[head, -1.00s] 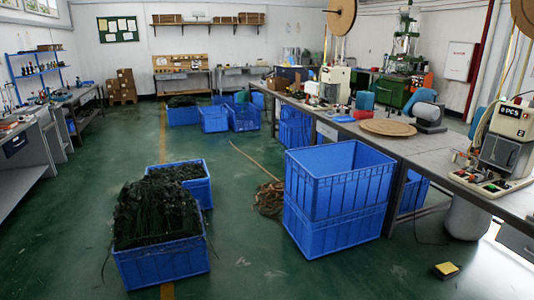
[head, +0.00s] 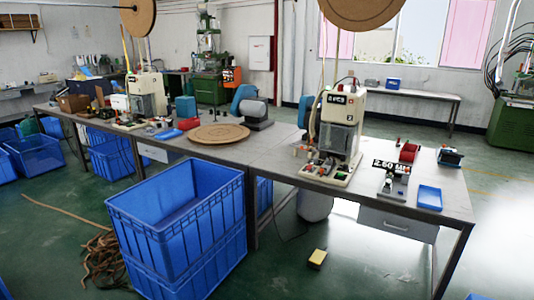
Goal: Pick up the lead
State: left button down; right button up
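Neither of my grippers is in the head view. I cannot make out for sure which thing is the lead. A tangle of brown cord (head: 103,258) lies on the green floor at the lower left, with a long strand (head: 60,215) running off to the upper left. A beige machine (head: 340,128) stands on the long grey table (head: 262,158), with small parts at its base too small to tell apart.
Stacked blue crates (head: 180,235) stand in front of the table. A round brown board (head: 218,133), a blue tray (head: 430,197), a "2.60 MM" device (head: 393,182) and a red bin (head: 409,152) are on the table. A yellow block (head: 317,258) lies on the floor.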

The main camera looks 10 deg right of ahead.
aim_at(388, 182)
jog(key=i+l+z, duration=0.25)
jog(key=i+z, duration=0.65)
jog(key=i+j+z, duration=0.1)
jog(key=i+z, duration=0.35)
jog(key=i, duration=0.15)
